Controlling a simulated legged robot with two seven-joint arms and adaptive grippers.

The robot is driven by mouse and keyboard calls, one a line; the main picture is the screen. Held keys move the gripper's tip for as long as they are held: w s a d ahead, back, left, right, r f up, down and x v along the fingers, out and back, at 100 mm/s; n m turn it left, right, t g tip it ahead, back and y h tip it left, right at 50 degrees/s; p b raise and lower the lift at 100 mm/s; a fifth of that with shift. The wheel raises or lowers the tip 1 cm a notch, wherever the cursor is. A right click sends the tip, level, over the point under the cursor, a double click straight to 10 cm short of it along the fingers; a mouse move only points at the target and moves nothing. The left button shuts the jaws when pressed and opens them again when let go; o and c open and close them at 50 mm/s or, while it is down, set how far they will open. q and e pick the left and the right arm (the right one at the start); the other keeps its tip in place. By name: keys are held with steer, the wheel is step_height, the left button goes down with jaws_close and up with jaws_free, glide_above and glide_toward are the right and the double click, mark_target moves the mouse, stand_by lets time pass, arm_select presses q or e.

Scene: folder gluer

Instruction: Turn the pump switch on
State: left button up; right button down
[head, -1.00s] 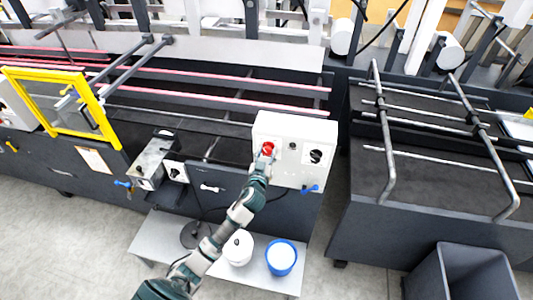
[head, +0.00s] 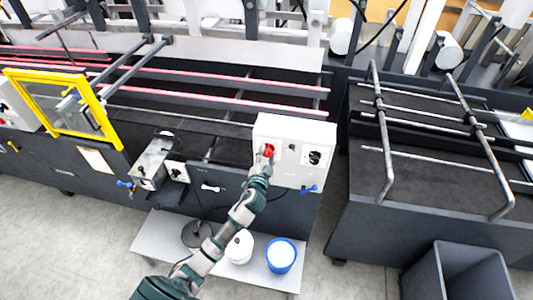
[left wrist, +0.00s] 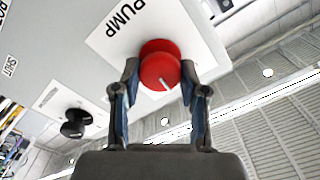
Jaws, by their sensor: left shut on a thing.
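The pump switch is a round red knob (left wrist: 160,68) with a white mark on its face, on a plate labelled PUMP (left wrist: 122,20). In the head view the red knob (head: 267,150) sits on the front of a white control box (head: 295,132). My left gripper (left wrist: 160,85) is at the knob, with one finger on each side, shut on it. In the head view the left gripper (head: 264,160) reaches up to the knob from below and partly covers it. The white mark points down and slightly right in the wrist view. My right gripper is not in view.
A black knob (left wrist: 75,124) is on the same panel in the wrist view. A blue-handled valve (head: 309,189) is at the box's lower right. A white bucket (head: 239,247) and a blue bucket (head: 281,256) stand on a low shelf (head: 160,238). A grey bin (head: 458,272) stands at right.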

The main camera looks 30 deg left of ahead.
arm_select(q)
steer(key=m, duration=0.2)
steer(key=shift+m, duration=0.3)
steer(key=shift+d+f+m, duration=0.1)
steer(key=shift+f+m, duration=0.1)
steer(key=shift+m, duration=1.3)
steer(key=shift+f, duration=0.1)
steer(key=o, duration=1.1)
steer(key=shift+w, duration=0.1)
steer(key=v, duration=1.2)
